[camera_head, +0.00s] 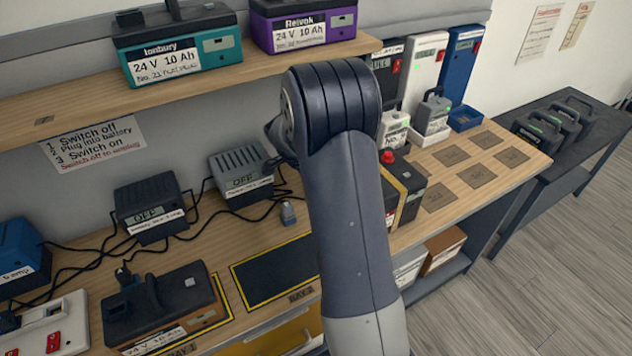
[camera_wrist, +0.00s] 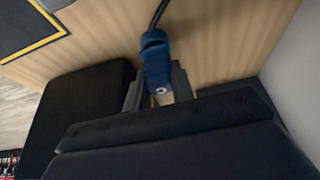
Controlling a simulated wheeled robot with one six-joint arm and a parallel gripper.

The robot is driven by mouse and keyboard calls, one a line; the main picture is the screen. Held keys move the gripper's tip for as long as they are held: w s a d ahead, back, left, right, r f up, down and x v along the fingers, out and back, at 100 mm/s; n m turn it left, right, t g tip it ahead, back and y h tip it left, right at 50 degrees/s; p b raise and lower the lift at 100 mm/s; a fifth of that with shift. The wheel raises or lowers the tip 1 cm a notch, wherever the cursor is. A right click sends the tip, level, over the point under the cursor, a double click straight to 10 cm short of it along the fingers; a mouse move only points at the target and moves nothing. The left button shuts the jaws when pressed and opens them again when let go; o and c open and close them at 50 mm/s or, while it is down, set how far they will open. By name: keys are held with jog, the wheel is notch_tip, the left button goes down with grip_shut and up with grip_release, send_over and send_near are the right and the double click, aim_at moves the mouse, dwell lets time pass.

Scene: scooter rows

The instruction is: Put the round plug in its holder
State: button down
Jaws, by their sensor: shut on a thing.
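A dark blue plug (camera_wrist: 156,62) with a pale mark and a black cable at its top shows in the wrist view. My gripper (camera_wrist: 158,88) is shut on it, with a grey finger on each side. The wooden bench surface lies behind the plug; I cannot tell whether the plug touches it. In the head view my arm hides the gripper and the held plug. A small grey-blue plug-like piece (camera_head: 288,212) stands on the bench left of my arm, with a cable near it. I cannot tell whether it is a plug or a holder.
An empty yellow-edged bay (camera_head: 275,274) lies left of my arm. A battery (camera_head: 160,306) sits in the bay to its left. Two chargers (camera_head: 150,207) (camera_head: 241,173) with loose cables stand at the back. A battery with a red knob (camera_head: 404,190) is right of my arm.

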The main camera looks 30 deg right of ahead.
jog(key=shift+f+b, duration=0.4)
jog(key=shift+f, duration=0.1)
jog(key=c, duration=1.1)
grip_release()
jog(key=shift+r, duration=0.1)
jog(key=v, duration=0.7)
jog(key=shift+a+r, duration=0.15)
jog(key=shift+r, duration=0.05)
jog(key=shift+f, duration=0.1)
jog(key=x, duration=0.7)
jog(key=shift+f, duration=0.1)
jog(key=shift+r+p, duration=0.6)
jog(key=shift+p, duration=0.1)
